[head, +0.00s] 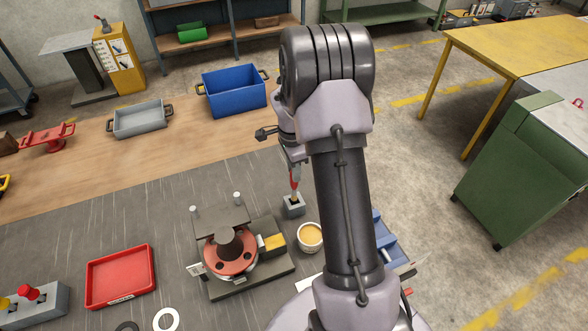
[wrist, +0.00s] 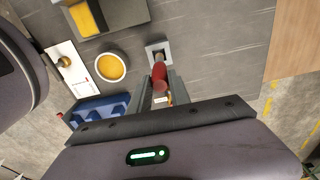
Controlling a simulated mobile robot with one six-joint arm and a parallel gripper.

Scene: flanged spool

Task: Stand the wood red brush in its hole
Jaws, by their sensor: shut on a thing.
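The red brush (head: 295,180) is held upright in my gripper (head: 296,161), which is shut on its upper part. Its pale lower end is at the top of a small grey block (head: 293,208) with a hole. In the wrist view the brush (wrist: 159,74) is seen from above between the fingers of my gripper (wrist: 164,92). Its far end overlaps the dark hole in the grey block (wrist: 152,46). I cannot tell how far the end is inside the hole. My arm hides part of the bench to the right.
A red tray (head: 120,277) lies further left. Blue (head: 234,91) and grey (head: 139,119) bins stand behind. The bench behind the block is clear.

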